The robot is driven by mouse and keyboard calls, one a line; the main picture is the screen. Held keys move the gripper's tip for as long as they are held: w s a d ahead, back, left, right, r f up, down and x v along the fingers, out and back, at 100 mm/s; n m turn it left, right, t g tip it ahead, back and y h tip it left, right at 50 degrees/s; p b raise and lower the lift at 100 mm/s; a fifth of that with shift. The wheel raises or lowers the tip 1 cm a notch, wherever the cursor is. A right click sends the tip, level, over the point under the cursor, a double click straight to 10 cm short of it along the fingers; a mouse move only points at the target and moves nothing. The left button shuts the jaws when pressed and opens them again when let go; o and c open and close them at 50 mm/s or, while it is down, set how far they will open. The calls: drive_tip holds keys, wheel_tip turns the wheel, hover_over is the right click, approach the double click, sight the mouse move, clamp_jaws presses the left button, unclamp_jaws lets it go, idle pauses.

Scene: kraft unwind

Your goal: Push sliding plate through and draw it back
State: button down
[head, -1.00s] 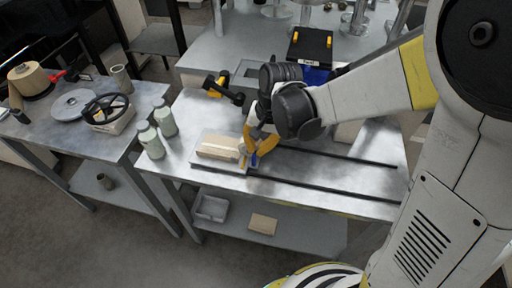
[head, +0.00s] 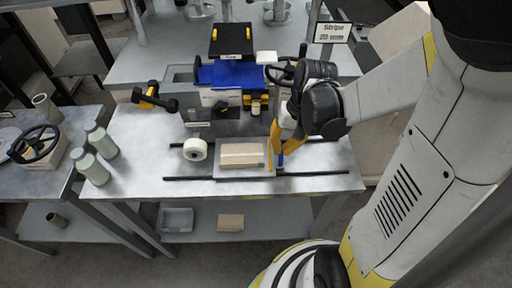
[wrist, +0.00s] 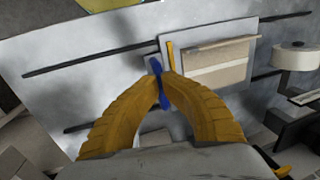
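The sliding plate (head: 226,174) is a light grey flat plate lying across two dark rails on the metal table. A brown box with a pale band (head: 242,155) lies flat on it, and a yellow strip runs along its right edge. In the wrist view the plate (wrist: 209,90) is just beyond my fingers. My gripper (head: 279,153) is at the plate's right edge, its yellow fingers closed together. In the wrist view my gripper (wrist: 163,80) is shut around a narrow grey and blue piece beside the plate, seemingly its handle; the fingers partly hide it.
A white roll (head: 195,149) stands just left of the plate. A machine with a blue body (head: 228,76) rises behind it. A black grip with yellow (head: 151,97) sits farther left. Rail (head: 325,173) lies bare to the right. Jars (head: 101,140) stand on the left table.

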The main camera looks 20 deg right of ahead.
drive_tip(key=shift+s+d, duration=0.4)
drive_tip(key=shift+d, duration=0.6)
drive_tip(key=shift+s+d, duration=0.35)
drive_tip(key=shift+d, duration=0.6)
drive_tip(key=shift+s+d, duration=0.4)
drive_tip(key=shift+d, duration=0.6)
drive_tip(key=shift+f, duration=0.1)
drive_tip(key=c, duration=1.5)
unclamp_jaws()
drive_tip(key=shift+d, duration=0.15)
drive_tip(key=shift+o, duration=0.2)
wheel_tip(320, 180, up, 12)
drive_tip(key=d, duration=0.2)
drive_tip(key=shift+s, duration=0.4)
drive_tip(key=a+r+n+t+h, duration=0.2)
drive_tip(key=a+n+t, duration=0.2)
drive_tip(key=a, duration=1)
drive_tip(key=shift+s+a+r+t, duration=0.2)
drive_tip(key=shift+s+t, duration=0.1)
drive_tip(key=shift+t, duration=0.9)
